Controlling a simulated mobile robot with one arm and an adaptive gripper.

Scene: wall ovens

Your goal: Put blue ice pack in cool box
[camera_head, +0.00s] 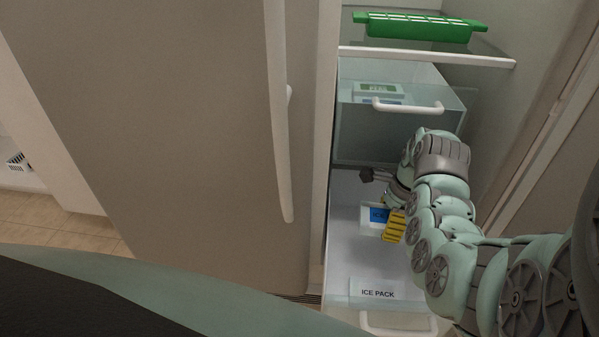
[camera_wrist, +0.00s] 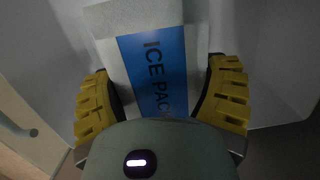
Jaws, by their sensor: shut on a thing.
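The ice pack (camera_head: 378,215) is white with a blue label and is in the open lower drawer of the fridge, partly hidden by my gripper. In the wrist view the blue ice pack (camera_wrist: 158,68) fills the middle, with "ICE PACK" on its label. My gripper (camera_head: 392,216) reaches down into the drawer. Its yellow fingers (camera_wrist: 162,85) are shut on the two sides of the pack. I cannot tell whether the pack still touches the drawer floor. No cool box shows in either view.
The open drawer (camera_head: 345,262) has an "ICE PACK" tag (camera_head: 378,293) and a front handle (camera_head: 400,325). Above it are a clear drawer (camera_head: 400,130) with a white handle and a shelf holding a green tray (camera_head: 420,27). A large door (camera_head: 170,110) stands at left.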

